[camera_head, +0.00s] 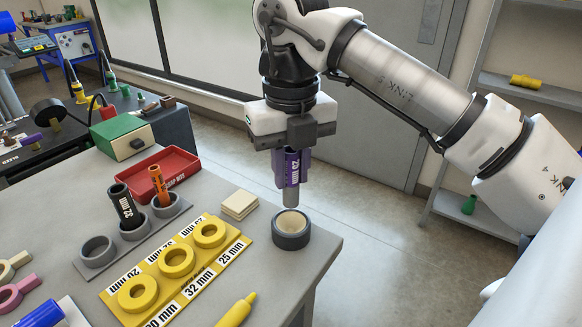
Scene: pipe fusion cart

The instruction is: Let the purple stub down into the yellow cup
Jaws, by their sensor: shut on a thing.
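My gripper (291,147) points down and is shut on the purple stub (292,168), which hangs upright with a white "20 mm" label and a grey lower end. The stub is above the table's right end; its lower tip appears just above the dark roll, and I cannot tell the exact gap. A yellow plate (190,268) carries three yellow cups in a row: the near one (138,294), the middle one (177,261) and the far one (210,234). Labels beside them read 20 mm, 32 mm and 25 mm. All three cups look empty. The stub is to their right, apart from them.
A grey holder has an empty ring (98,251), a black 32 mm stub (124,205) and an orange stub (160,185). A red tray (178,168), cream pads (240,205), a dark roll (291,239) and a yellow marker-like tool (237,312) stand around the plate.

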